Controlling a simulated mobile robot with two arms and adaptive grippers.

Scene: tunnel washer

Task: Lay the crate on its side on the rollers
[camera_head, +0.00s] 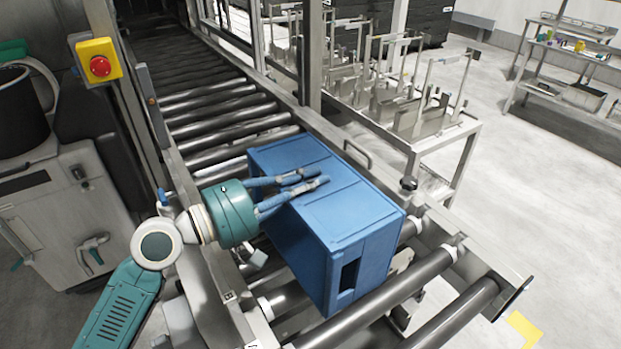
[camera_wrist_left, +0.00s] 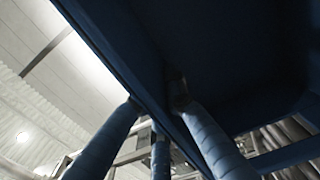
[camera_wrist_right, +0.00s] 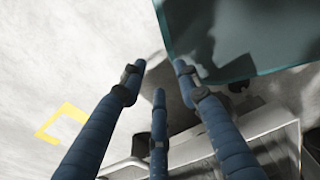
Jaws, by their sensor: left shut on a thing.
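The blue crate (camera_head: 345,205) is over the rollers in the head view, with a long panelled wall facing up. Its end face with a handle slot points toward the lower right. The slot runs upright near the left edge. I cannot tell whether its underside rests flat on the rollers. My left gripper (camera_head: 305,180) comes from the left, with two fingers lying across the upper wall. It is shut on the crate's wall; the dark crate (camera_wrist_left: 225,60) fills much of the left wrist view. My right gripper (camera_wrist_right: 158,80) is open and empty, seen only in its wrist view.
The roller conveyor (camera_head: 225,112) runs from the back left to the front right between metal side rails. A red stop button on a yellow box (camera_head: 99,61) stands at the left. Metal racks (camera_head: 400,110) stand beyond the right rail. Front rollers (camera_head: 450,315) are bare.

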